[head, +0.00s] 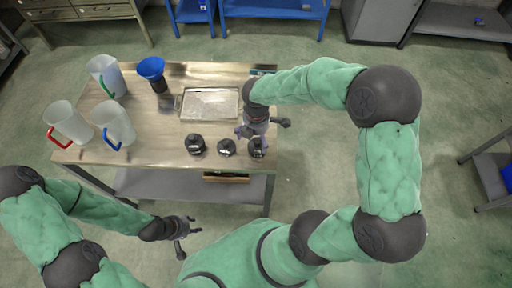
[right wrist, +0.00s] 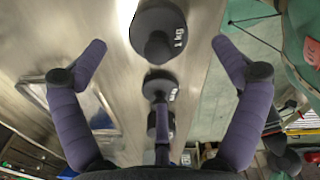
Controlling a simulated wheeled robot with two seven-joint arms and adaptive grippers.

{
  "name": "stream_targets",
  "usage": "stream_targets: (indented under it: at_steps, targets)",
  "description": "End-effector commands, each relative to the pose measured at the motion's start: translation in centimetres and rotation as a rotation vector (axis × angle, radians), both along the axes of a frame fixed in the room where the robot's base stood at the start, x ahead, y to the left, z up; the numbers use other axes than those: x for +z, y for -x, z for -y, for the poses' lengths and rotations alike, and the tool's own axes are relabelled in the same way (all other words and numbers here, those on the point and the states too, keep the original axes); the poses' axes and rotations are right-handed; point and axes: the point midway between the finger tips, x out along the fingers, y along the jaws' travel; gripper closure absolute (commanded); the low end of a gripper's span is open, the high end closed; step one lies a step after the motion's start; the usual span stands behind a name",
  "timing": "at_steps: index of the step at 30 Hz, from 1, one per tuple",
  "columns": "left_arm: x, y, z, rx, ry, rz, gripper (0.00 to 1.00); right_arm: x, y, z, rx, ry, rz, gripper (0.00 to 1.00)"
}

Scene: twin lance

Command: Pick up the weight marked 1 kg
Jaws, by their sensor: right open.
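The weight marked 1 kg (right wrist: 158,32) is dark and round. It stands at the top of the right wrist view, between the spread fingertips but apart from them. In the head view it appears to be the rightmost dark weight (head: 258,148), near the table's right end. My right gripper (head: 262,130) is open and empty, just above and behind it. Two smaller dark weights, a middle one (head: 226,147) and a left one (head: 196,145), stand in the same row. My left gripper (head: 186,238) is open and empty, in front of the table, away from the weights.
A metal tray (head: 181,106) lies behind the weights on the table (head: 160,150). A blue funnel-topped item (head: 151,68) and jugs with green (head: 104,73), red (head: 66,121) and blue (head: 113,120) handles stand on the left. Floor is clear right of the table.

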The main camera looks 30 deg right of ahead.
Motion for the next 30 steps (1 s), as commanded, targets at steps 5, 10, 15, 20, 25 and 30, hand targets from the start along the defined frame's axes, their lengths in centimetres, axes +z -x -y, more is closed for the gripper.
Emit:
stream_targets:
  at_steps: [5,10,15,20,25,30]
  targets:
    - [-0.7,0.0,0.0,0.0,0.0,0.001,0.6,-1.5,-0.1,0.1,-0.002,-0.001,0.001,0.03]
    - [-1.6,-0.1,0.0,0.0,0.0,0.001,0.6,-3.0,0.1,0.4,-0.003,-0.001,0.0,0.03]
    - [-2.9,0.0,0.0,0.0,0.0,0.001,0.6,-5.5,0.2,0.8,-0.001,-0.001,0.0,0.03]
    - [-3.3,0.0,0.0,0.0,0.0,0.001,0.6,-6.5,0.1,0.7,-0.001,-0.002,0.002,0.03]
    - [-3.2,-0.1,0.0,0.0,0.0,0.001,0.6,-6.4,0.1,0.7,-0.001,-0.002,0.002,0.03]
    - [-3.2,-0.1,0.0,0.0,0.0,0.001,0.6,-6.3,0.1,0.7,-0.001,-0.002,0.002,0.48]
